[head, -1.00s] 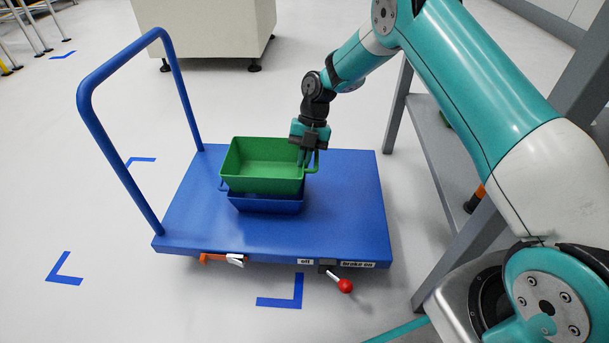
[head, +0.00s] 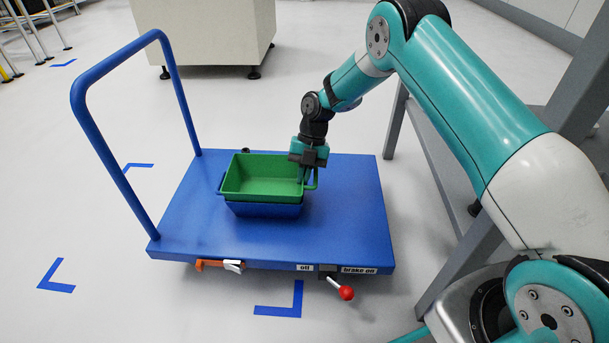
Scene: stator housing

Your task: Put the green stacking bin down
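The green stacking bin (head: 262,187) is upright and empty on top of a blue bin (head: 264,210), seated low so that only a band of the blue bin shows below it. The blue bin stands on the blue platform trolley (head: 345,215). My gripper (head: 306,176) points down at the green bin's right end, at its handle. It appears closed on that handle, though the fingertips are small and partly hidden against the bin.
The trolley's tall push handle (head: 121,150) rises on the left. A red-knobbed lever (head: 346,293) sticks out at its front edge. A grey workbench leg (head: 396,115) stands close on the right. The deck around the bins is clear.

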